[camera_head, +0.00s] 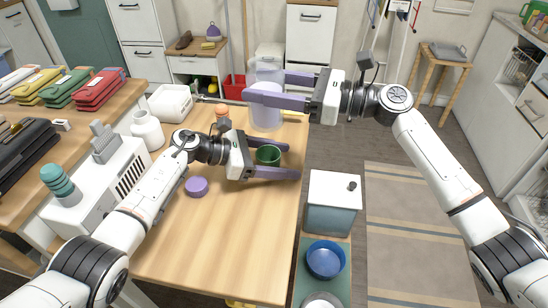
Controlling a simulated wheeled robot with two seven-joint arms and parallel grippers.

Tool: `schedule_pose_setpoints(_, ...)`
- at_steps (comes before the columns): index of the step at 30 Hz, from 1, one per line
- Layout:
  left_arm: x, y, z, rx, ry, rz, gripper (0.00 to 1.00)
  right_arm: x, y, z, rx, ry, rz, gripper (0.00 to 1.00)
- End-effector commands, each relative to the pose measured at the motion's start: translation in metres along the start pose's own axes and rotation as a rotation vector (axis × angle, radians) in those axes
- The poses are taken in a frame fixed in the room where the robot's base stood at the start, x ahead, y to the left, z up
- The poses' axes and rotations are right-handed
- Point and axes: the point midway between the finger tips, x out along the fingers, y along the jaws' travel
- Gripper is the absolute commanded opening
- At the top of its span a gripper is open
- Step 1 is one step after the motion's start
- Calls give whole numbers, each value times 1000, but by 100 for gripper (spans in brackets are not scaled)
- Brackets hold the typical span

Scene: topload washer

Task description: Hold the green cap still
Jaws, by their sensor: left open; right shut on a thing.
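The green cap (267,155) is a round, hollow green piece near the right side of the wooden table, with its open side facing up. My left gripper (290,160) is open, one finger behind the cap and one in front of it. Contact between fingers and cap cannot be made out. My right gripper (264,88) is shut on a translucent jug (266,118) with whitish contents, farther back at the table's far end. One purple finger crosses in front of the jug and hides part of it.
A purple round piece (196,186) lies on the wooden table (215,245), whose front part is clear. An orange-topped bottle (222,118) stands behind my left wrist. A white bottle (147,130) and a white basket (170,102) are at left. A grey-white box (332,203) stands right of the table.

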Motion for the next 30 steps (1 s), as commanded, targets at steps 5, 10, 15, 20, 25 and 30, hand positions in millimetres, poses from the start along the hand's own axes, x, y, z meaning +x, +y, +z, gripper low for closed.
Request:
schedule_pose_setpoints(5,1,0,0,0,0,0,68,0,0,4,-2,-6,0,12)
schedule_pose_setpoints(10,0,0,0,0,0,0,51,0,0,4,-2,-6,0,12)
schedule_pose_setpoints(15,0,0,0,0,0,0,25,0,0,4,-2,-6,0,12)
schedule_pose_setpoints(20,0,0,0,0,0,0,25,0,0,4,-2,-6,0,12)
schedule_pose_setpoints(25,0,0,0,-1,0,0,25,0,0,4,-2,-6,0,12)
schedule_pose_setpoints(30,0,0,0,-1,1,-1,25,0,0,4,-2,-6,0,12)
